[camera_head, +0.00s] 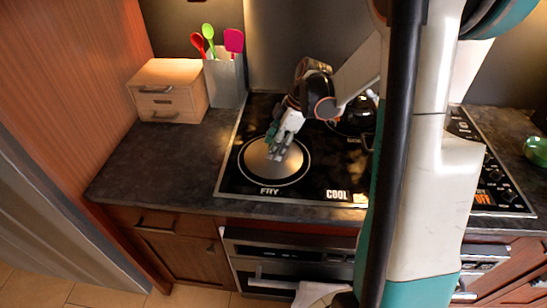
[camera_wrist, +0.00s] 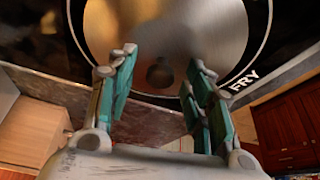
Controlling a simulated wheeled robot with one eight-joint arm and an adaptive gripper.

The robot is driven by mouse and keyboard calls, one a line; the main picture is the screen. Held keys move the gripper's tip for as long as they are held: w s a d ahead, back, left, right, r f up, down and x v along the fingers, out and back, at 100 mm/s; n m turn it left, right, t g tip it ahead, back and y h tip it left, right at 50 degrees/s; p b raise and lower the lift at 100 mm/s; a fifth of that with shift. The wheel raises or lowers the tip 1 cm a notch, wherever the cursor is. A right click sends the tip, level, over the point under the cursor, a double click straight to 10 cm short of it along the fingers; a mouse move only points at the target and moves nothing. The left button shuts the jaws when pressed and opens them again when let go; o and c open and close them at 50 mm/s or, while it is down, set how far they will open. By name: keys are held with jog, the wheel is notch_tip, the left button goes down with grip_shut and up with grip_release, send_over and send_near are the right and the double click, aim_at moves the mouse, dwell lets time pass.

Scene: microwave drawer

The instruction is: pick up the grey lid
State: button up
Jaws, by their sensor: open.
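The grey lid (camera_head: 264,163) is a round metallic disc lying on the FRY burner at the left of the black cooktop. In the wrist view the lid (camera_wrist: 205,25) fills the top middle, with a dark round knob (camera_wrist: 160,75) near its lower edge. My gripper (camera_head: 275,151) is over the lid in the head view and covers part of it. In the wrist view my gripper (camera_wrist: 158,82) is open, with its teal-padded fingers apart and the knob showing between them. Nothing is held. I cannot tell whether the fingertips touch the lid.
A small wooden drawer box (camera_head: 170,92) and a grey utensil holder (camera_head: 226,80) with colourful spoons stand on the counter at the back left. A dark pot (camera_head: 352,116) sits on the cooktop behind my arm. The counter (camera_head: 150,170) left of the cooktop is clear.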

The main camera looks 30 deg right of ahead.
grip_shut()
jog(key=shift+r, duration=0.1)
